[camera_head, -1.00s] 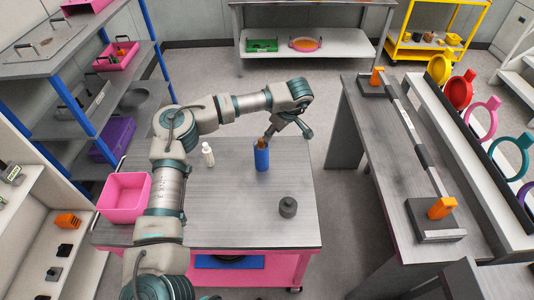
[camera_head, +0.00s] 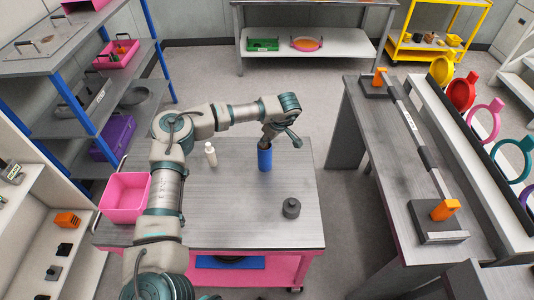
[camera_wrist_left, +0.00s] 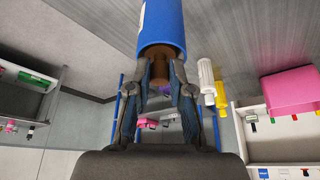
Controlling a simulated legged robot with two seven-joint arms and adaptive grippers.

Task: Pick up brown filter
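The blue cylinder (camera_head: 265,159) stands upright on the grey tabletop. The brown filter (camera_wrist_left: 155,62) sits in its open end in the left wrist view, with part of it sticking out. In the head view the filter is mostly hidden by my gripper. My left gripper (camera_wrist_left: 164,68) has its two fingers on either side of the filter's protruding part, very close to it. Whether the fingers press on it, I cannot tell. It also shows above the cylinder in the head view (camera_head: 265,141). My right gripper is not in view.
On the same table are a white bottle (camera_head: 211,155), a pink bin (camera_head: 125,197) and a dark grey round weight (camera_head: 291,208). Shelves (camera_head: 98,95) stand to the left. A grey bench (camera_head: 385,150) stands to the right. The front middle of the tabletop is clear.

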